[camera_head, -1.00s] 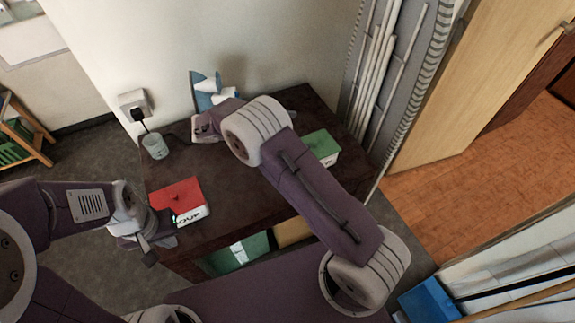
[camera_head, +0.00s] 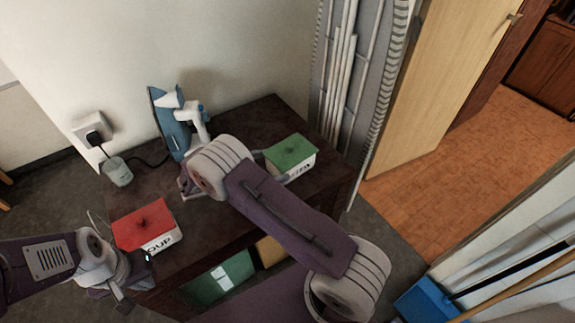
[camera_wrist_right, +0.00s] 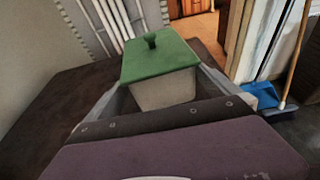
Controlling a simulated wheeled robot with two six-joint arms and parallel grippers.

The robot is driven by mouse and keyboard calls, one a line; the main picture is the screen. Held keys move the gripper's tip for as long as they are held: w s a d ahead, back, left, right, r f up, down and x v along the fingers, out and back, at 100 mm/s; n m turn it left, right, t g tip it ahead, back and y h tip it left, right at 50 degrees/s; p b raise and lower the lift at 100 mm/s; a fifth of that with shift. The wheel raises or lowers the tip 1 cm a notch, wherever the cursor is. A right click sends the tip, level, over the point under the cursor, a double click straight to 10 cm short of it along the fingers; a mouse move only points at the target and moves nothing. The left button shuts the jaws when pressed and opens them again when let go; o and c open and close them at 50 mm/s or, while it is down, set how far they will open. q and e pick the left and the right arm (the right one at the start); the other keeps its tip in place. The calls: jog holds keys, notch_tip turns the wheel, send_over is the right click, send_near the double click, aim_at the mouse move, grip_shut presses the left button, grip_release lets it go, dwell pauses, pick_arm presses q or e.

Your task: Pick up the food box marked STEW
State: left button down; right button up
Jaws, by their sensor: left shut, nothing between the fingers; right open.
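The green-lidded box (camera_head: 291,153) stands at the right side of the dark table; its white front label is partly legible and looks like STEW. It also shows in the right wrist view (camera_wrist_right: 160,62), with a dark knob on its lid. My right gripper (camera_wrist_right: 163,88) is open, with one finger at each side of the box's near end; I cannot tell whether they touch it. In the head view my right arm mostly hides this gripper. My left gripper (camera_head: 127,297) is shut and empty, near the table's front-left corner.
A red-lidded box (camera_head: 145,224) marked SOUP, partly readable, stands at the table's (camera_head: 240,115) front left. A blue iron (camera_head: 172,125) stands at the back, with a cup (camera_head: 118,172) to its left.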

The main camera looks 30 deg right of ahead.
aim_at(298, 151)
jog(key=x, duration=0.5)
jog(key=shift+f, duration=0.1)
jog(key=c, duration=1.7)
jog(key=shift+c, duration=0.2)
jog(key=shift+r, duration=0.45)
jog(key=r, duration=0.2)
jog(key=r+p, duration=0.1)
jog(key=r, duration=0.1)
jog(key=shift+s, duration=0.35)
jog(key=s+d+r+p, duration=0.1)
jog(key=s+d+r, duration=0.1)
jog(key=s, duration=0.3)
jog(key=s+d+r, duration=0.2)
jog(key=s+r, duration=0.2)
jog(key=s, duration=0.1)
jog(key=shift+s+p, duration=0.2)
jog(key=shift+p, duration=0.15)
